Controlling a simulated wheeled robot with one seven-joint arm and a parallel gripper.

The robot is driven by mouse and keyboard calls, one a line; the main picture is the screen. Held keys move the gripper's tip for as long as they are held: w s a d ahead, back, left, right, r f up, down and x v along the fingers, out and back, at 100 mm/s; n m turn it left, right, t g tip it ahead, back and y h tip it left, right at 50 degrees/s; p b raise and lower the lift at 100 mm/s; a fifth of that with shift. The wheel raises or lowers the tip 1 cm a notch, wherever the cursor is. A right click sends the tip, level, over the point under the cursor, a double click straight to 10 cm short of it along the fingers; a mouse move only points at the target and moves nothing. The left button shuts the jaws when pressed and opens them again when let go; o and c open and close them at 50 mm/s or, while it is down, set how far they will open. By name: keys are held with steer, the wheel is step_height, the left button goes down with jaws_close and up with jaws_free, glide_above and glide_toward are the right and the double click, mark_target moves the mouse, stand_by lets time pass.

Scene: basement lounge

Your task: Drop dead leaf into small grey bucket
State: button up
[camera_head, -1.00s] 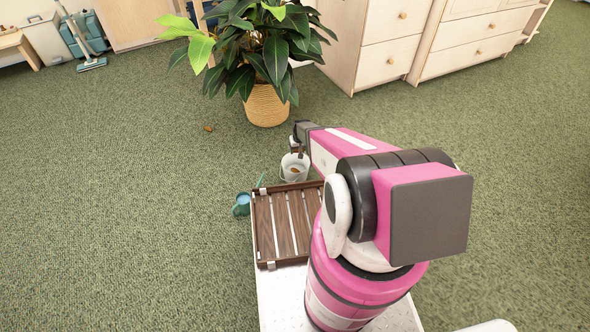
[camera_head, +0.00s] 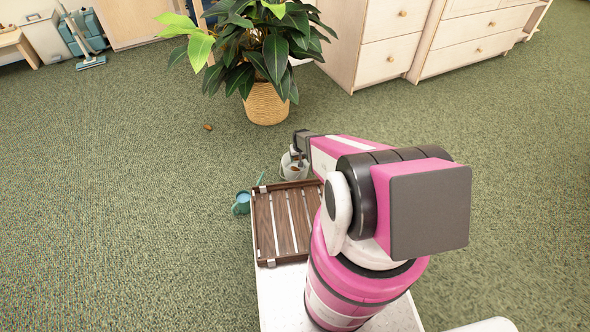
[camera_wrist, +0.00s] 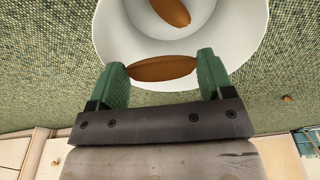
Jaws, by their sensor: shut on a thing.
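My gripper (camera_wrist: 163,60) has green fingers and is shut on a brown dead leaf (camera_wrist: 162,70). The held leaf is over the small grey bucket (camera_wrist: 116,32), near the rim; I cannot tell its exact height. Another brown leaf (camera_wrist: 172,12) lies inside the bucket. In the head view my gripper (camera_head: 297,155) is just above the bucket (camera_head: 285,172), which stands on the carpet past the slatted tray. A further brown leaf (camera_head: 207,127) lies on the carpet left of the potted plant.
The potted plant (camera_head: 266,104) stands behind the bucket. A wooden slatted tray (camera_head: 262,228) is in front, with a green watering can (camera_head: 241,208) at its left. Pale drawers (camera_head: 388,62) stand at the back right. The carpet to the left is mostly clear.

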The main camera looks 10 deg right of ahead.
steer(key=o, duration=0.9)
steer(key=shift+r, duration=0.15)
steer(key=r, duration=0.3)
steer(key=s+r, duration=0.1)
steer(key=r, duration=0.6)
steer(key=shift+s+r, duration=0.2)
steer(key=shift+s, duration=0.15)
